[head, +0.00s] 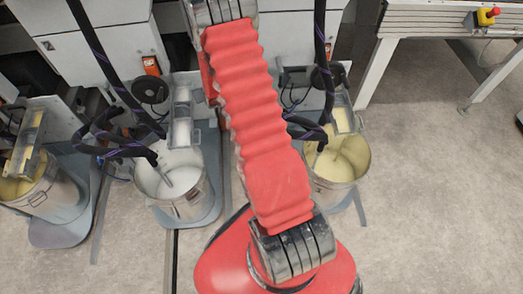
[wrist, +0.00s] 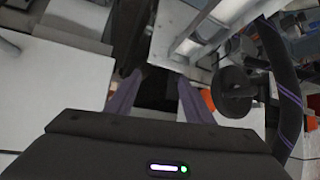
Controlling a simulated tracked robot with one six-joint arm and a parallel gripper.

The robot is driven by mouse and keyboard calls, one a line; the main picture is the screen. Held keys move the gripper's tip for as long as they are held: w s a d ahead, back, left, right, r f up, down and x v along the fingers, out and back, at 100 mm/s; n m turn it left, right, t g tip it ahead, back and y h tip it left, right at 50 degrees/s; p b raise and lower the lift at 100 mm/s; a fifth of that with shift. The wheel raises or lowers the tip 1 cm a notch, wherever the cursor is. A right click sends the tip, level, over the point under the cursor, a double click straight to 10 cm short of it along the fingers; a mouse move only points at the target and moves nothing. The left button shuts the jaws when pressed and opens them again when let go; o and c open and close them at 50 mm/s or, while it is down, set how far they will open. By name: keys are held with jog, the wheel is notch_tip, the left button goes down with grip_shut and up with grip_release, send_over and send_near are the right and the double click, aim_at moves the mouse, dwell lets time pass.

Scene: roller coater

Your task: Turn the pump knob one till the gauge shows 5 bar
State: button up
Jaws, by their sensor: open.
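My gripper (wrist: 159,78) is open in the wrist view. Its two purple-grey fingers are apart, with a dark gap and nothing held between them. A black round part (wrist: 232,92), possibly a pump part, stands to the right of the fingers and apart from them. In the head view, a similar black round part (head: 150,90) sits above the middle bucket, and another (head: 326,76) above the right bucket. I cannot tell which part is pump knob one. No readable gauge shows. The gripper itself is out of sight in the head view, where my red arm covers the middle.
A bucket of white liquid (head: 172,184) and a bucket of yellowish liquid (head: 338,160) stand on the floor, with black hoses (head: 95,45) above. A third bucket (head: 40,190) is at the far left. A red emergency button (head: 486,16) is at top right. Right-hand floor is clear.

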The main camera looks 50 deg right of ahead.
jog(key=s+d+f+h, duration=0.1)
jog(key=s+d+f, duration=0.15)
jog(key=f, duration=0.45)
jog(key=s+d+f+m+h, duration=0.1)
jog(key=s+d+f, duration=0.15)
jog(key=f, duration=0.45)
jog(key=s+d+f, duration=0.2)
jog(key=s+f, duration=0.1)
jog(key=f, duration=0.4)
jog(key=s+a+f+m+h, duration=0.1)
jog(key=s+a+f+h, duration=0.1)
jog(key=s+f, duration=1.4)
jog(key=shift+s+f+m+t+h, duration=0.3)
jog(key=shift+s+m+h, duration=0.15)
jog(key=shift+s, duration=0.6)
jog(key=shift+w, duration=0.1)
jog(key=x, duration=1.3)
jog(key=shift+w+d, duration=0.2)
jog(key=shift+d, duration=0.05)
jog(key=shift+f, duration=0.1)
jog(key=shift+c, duration=0.6)
